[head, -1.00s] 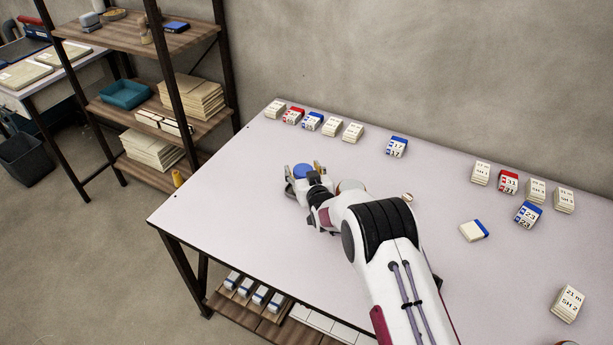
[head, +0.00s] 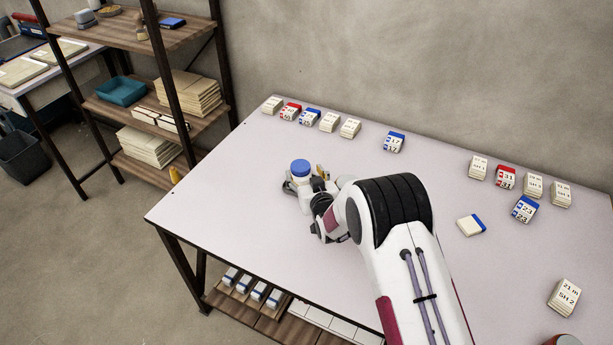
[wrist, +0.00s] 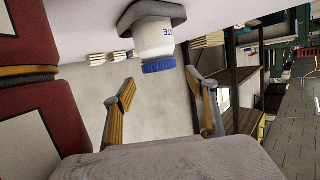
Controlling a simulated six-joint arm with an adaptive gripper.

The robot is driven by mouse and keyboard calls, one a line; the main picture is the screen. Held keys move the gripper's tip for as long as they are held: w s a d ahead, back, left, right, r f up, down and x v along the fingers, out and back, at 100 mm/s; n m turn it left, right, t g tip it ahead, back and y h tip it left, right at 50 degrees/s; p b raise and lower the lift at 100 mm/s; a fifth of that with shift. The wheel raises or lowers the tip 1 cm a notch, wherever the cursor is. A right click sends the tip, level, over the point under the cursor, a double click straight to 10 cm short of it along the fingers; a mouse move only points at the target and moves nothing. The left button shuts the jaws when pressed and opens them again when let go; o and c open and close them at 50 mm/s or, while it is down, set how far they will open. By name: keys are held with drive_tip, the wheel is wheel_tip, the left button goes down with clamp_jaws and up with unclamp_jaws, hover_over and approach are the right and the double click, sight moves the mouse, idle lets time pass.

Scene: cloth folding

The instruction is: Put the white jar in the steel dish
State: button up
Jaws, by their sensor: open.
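The white jar (head: 300,175) with a blue lid stands near the left part of the table, just beyond my gripper (head: 308,189). In the wrist view, which is upside down, the jar (wrist: 154,40) is upright and sits in the small grey steel dish (wrist: 150,14). My gripper (wrist: 162,106) is open and empty there, with its two fingers apart and the jar clear of them. In the head view my wrist hides part of the dish and the jar's base.
Stacks of small cards and calendar blocks (head: 394,142) line the table's (head: 220,190) back edge. More lie at the right, with a white and blue block (head: 471,225) nearer. A wooden shelf (head: 165,120) stands at the left. The table's left end is clear.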

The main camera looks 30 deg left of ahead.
drive_tip(key=shift+s+d+r, duration=0.25)
drive_tip(key=shift+s+d, duration=0.15)
drive_tip(key=shift+s, duration=0.05)
idle(0.7)
drive_tip(key=w+d+r+m+h, duration=0.2)
drive_tip(key=w+d+r+h, duration=0.1)
drive_tip(key=d+r, duration=1.1)
drive_tip(key=s+d+r+m+g+h, duration=0.1)
drive_tip(key=s+d+r+h, duration=0.1)
drive_tip(key=s+d+r, duration=0.35)
drive_tip(key=s+d+r+m+h, duration=0.1)
drive_tip(key=s+d+r, duration=0.1)
drive_tip(key=d+r, duration=0.65)
drive_tip(key=s+d+r+m+g+h, duration=0.2)
drive_tip(key=s+d, duration=1.3)
drive_tip(key=d, duration=0.1)
drive_tip(key=s+d+f+m+g+h, duration=0.1)
drive_tip(key=s+d, duration=0.3)
drive_tip(key=s, duration=0.6)
drive_tip(key=s+d+f+m+g, duration=0.1)
drive_tip(key=s+d, duration=0.3)
drive_tip(key=s, duration=0.6)
drive_tip(key=shift+f+h, duration=0.25)
drive_tip(key=shift+h, duration=0.15)
